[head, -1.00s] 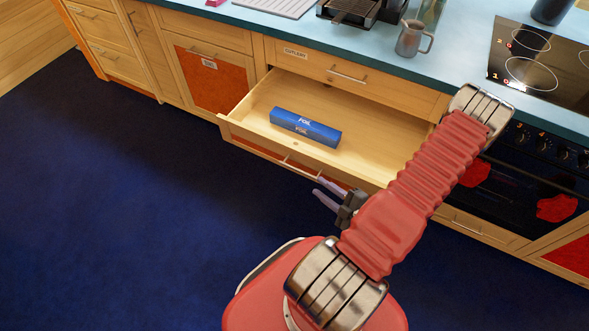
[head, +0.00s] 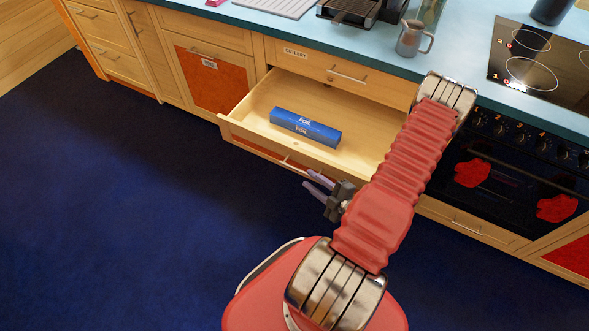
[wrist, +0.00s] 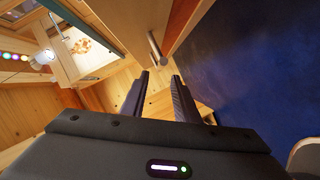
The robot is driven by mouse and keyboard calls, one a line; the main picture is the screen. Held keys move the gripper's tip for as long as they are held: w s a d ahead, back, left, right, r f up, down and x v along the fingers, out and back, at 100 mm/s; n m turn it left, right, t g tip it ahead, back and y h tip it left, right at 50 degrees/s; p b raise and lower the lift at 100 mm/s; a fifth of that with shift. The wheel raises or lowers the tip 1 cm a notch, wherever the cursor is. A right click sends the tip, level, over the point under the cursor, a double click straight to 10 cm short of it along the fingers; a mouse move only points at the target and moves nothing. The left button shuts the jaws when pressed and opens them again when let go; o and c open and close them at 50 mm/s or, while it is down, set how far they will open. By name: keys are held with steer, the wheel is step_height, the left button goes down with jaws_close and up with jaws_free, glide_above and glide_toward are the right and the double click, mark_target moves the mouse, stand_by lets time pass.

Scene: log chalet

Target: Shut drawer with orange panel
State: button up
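The open drawer (head: 235,127) below the cutlery drawer is pulled well out. Slivers of its orange front panel (head: 247,144) show under its rim in the head view. A blue foil box (head: 305,127) lies inside it. My gripper (head: 307,178) is just outside the drawer front, near its bar handle (head: 291,162). In the wrist view the two dark fingers (wrist: 163,80) are apart with nothing between them. A metal bar handle (wrist: 156,48) shows ahead of the fingertips there. My arm hides the drawer's right end.
The cutlery drawer (head: 310,62) above is shut. A cupboard with an orange panel (head: 215,82) is at left. The oven (head: 515,175) with red mitts is at right. A metal jug (head: 411,40) stands on the worktop. The dark blue floor (head: 120,200) is clear.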

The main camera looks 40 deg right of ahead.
mark_target(295, 168)
steer(key=shift+x, duration=4.5)
jaws_close()
